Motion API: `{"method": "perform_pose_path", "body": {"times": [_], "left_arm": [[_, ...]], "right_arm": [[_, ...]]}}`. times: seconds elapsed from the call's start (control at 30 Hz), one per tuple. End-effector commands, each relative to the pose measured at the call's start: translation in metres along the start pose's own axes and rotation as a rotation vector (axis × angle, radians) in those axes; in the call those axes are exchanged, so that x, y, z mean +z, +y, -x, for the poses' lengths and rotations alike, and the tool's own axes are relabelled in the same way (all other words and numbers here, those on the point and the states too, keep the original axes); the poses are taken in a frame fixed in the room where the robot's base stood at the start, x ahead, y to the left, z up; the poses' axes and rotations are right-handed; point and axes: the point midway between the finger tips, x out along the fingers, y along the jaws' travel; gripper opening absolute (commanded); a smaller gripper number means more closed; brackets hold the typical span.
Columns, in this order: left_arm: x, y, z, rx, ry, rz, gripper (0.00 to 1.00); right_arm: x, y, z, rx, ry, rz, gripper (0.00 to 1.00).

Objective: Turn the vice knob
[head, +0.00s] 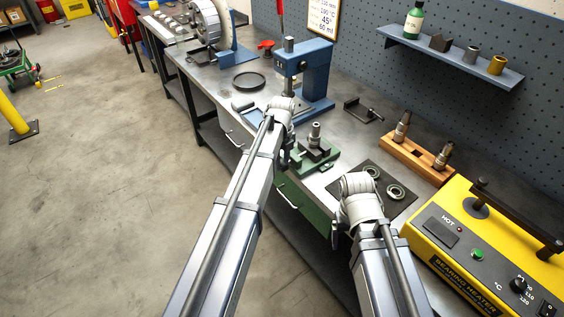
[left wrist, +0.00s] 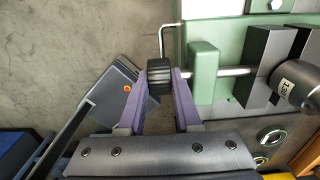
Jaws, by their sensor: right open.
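The green vice (head: 318,160) stands on the steel bench, with a grey cylindrical part (head: 315,131) upright in its jaws. In the left wrist view, the black ribbed vice knob (left wrist: 159,76) sits at the end of a steel screw rod running into the green vice body (left wrist: 204,72). My left gripper (left wrist: 162,80) has its purple fingers on either side of the knob and appears closed on it. In the head view, my left gripper (head: 291,156) is mostly hidden by its arm. My right gripper (head: 338,233) is open, low at the bench's front edge, and partly hidden by its wrist.
A dark mat with bearing rings (head: 395,192) lies right of the vice. A blue press (head: 305,75) stands behind it. A wooden block with tools (head: 415,157) and a yellow bearing heater (head: 480,240) are at right.

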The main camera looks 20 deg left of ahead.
Motion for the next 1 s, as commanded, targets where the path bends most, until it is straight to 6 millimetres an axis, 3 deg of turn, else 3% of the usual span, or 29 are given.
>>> {"method": "perform_pose_path", "body": {"times": [0.13, 0.57, 1.0], "left_arm": [[0.000, 0.000, 0.000, 0.000, 0.000, 0.000, 0.00], [-0.002, 0.000, -0.001, 0.000, -0.028, 0.000, 0.00], [-0.011, 0.003, -0.006, 0.002, -0.344, -0.003, 0.00]], "right_arm": [[0.000, 0.000, 0.000, 0.000, 0.000, 0.000, 0.81], [0.000, 0.000, -0.001, 0.000, 0.000, 0.000, 0.81], [-0.001, -0.002, -0.019, 0.000, 0.000, 0.000, 0.81]]}}
